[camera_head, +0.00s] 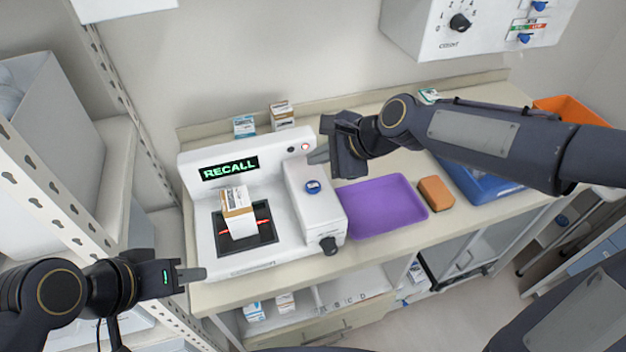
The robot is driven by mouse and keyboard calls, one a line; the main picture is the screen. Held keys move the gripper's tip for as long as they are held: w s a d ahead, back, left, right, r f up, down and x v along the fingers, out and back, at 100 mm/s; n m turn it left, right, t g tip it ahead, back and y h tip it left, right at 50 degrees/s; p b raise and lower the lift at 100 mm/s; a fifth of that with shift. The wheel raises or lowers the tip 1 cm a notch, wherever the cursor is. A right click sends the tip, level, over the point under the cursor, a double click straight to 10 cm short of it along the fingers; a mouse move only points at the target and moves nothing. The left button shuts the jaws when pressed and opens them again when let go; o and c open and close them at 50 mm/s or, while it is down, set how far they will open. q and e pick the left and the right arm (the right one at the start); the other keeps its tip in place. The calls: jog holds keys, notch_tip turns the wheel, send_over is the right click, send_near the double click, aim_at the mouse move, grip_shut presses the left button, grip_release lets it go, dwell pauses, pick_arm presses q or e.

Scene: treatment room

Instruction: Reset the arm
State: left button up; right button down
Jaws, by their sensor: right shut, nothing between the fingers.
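My right arm reaches in from the right over the counter. Its gripper (318,155) is shut and empty, beside the upper right of a white machine (297,238), close to the machine's red light. I cannot tell whether it touches the machine. My left gripper (192,275) is low at the left, near the counter's front left corner. Its fingers overlap from this angle, so I cannot tell if they are apart. The machine's display (230,169) reads RECALL in green. A white and brown box (238,212) stands on its dark scanning window, with red light lines at its base.
A purple tray (381,207), an orange-brown block (436,193) and a blue bin (478,184) are right of the machine. Two small boxes (244,126) (281,115) stand behind it. A shelf rack (112,75) bounds the left. A wall unit (455,25) hangs above.

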dwell(0.6)
jog(key=s+d+r+n+t+h, duration=0.1)
jog(key=s+d+n+h, duration=0.1)
jog(key=s+d+n, duration=0.75)
jog(key=s+d+f+n+h, duration=0.2)
jog(key=s+d+f+n, duration=0.2)
jog(key=s+d, duration=0.6)
jog(key=s, duration=0.4)
